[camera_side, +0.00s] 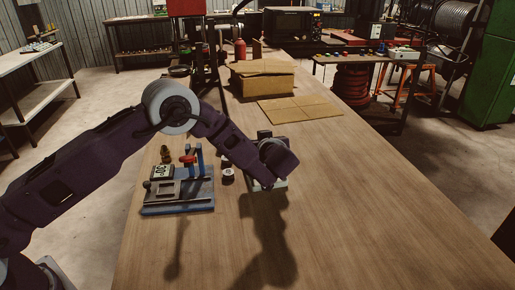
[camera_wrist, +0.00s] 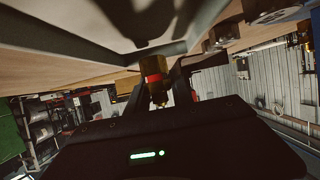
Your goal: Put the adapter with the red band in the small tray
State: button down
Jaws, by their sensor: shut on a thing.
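The adapter with the red band (camera_wrist: 154,78) is brass-coloured and shows in the middle of the wrist view. My gripper (camera_wrist: 156,90) is shut on it, with a dark finger on each side. In the side view my wrist is low over the table and hides the fingers and the adapter. A pale grey edge (camera_side: 281,184) shows under my wrist there; it may be the small tray, mostly hidden. A large pale surface (camera_wrist: 90,28) fills the upper left of the wrist view, close to the adapter; I cannot tell whether they touch.
A blue-grey crimper fixture (camera_side: 178,205) with a blue upright and red part stands left of my wrist. A small dark-and-white round part (camera_side: 227,175) lies between them. A cardboard box (camera_side: 262,82) and flat cardboard (camera_side: 300,107) lie farther back. The table's right front is clear.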

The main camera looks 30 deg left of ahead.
jog(key=shift+f, duration=0.7)
jog(key=shift+f, duration=0.2)
